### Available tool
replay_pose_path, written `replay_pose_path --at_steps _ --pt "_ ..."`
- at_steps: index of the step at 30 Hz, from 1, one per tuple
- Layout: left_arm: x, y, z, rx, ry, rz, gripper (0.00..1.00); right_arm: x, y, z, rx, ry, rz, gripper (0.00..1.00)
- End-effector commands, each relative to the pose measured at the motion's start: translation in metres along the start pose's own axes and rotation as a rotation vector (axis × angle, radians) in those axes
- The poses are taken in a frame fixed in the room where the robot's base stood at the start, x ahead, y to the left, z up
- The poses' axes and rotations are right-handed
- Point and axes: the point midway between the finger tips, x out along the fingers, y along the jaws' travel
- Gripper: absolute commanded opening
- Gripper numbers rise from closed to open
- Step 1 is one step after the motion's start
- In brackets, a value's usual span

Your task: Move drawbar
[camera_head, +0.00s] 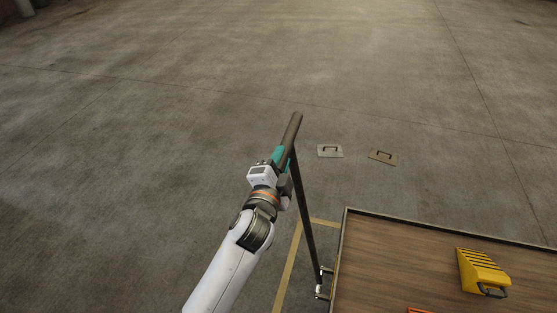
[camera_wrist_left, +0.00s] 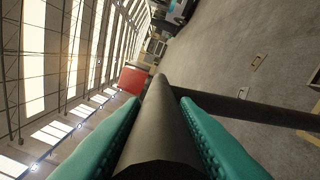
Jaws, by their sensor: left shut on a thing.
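The drawbar (camera_head: 304,215) is a dark bar rising from a hinge at the left edge of a flat cart, with a thick handle (camera_head: 292,129) across its top. My left gripper (camera_head: 281,156) is shut on the handle. In the left wrist view the dark handle (camera_wrist_left: 161,130) lies between the two teal fingers, and the drawbar's shaft (camera_wrist_left: 240,112) runs off to the right. The cart's wooden deck (camera_head: 390,260) is at the lower right of the head view. My right gripper is not in view.
Two small plates with handles, one grey (camera_head: 330,152) and one brown (camera_head: 383,157), lie on the floor beyond the cart. A yellow line (camera_head: 288,270) marks the floor. The floor ahead is open.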

Motion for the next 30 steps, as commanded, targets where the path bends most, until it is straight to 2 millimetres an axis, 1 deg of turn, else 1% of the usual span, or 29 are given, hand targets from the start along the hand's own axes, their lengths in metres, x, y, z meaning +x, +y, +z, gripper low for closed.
replay_pose_path --at_steps 1,4,5,13,17,20,27,30 --pt "0.000 -0.005 -0.003 -0.001 0.008 -0.012 0.30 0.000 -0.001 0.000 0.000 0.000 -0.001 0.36" --pt "0.000 -0.004 -0.003 -0.001 0.007 -0.010 0.47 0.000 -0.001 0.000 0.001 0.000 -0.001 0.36" --pt "0.000 -0.004 -0.002 -0.001 0.007 -0.008 0.49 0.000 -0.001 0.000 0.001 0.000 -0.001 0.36" --pt "-0.001 -0.001 -0.002 -0.001 0.004 -0.002 0.49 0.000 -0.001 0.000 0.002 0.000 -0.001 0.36" --pt "-0.009 -0.001 -0.002 -0.001 0.003 -0.001 0.49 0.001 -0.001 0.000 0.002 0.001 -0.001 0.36" --pt "-0.024 -0.002 -0.002 -0.001 0.004 -0.003 0.49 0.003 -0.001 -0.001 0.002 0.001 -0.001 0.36" --pt "-0.076 -0.004 -0.002 -0.001 0.004 -0.005 0.49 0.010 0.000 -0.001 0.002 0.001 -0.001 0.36" --pt "-0.094 -0.003 -0.002 -0.001 0.004 -0.006 0.49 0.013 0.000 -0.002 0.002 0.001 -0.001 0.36"
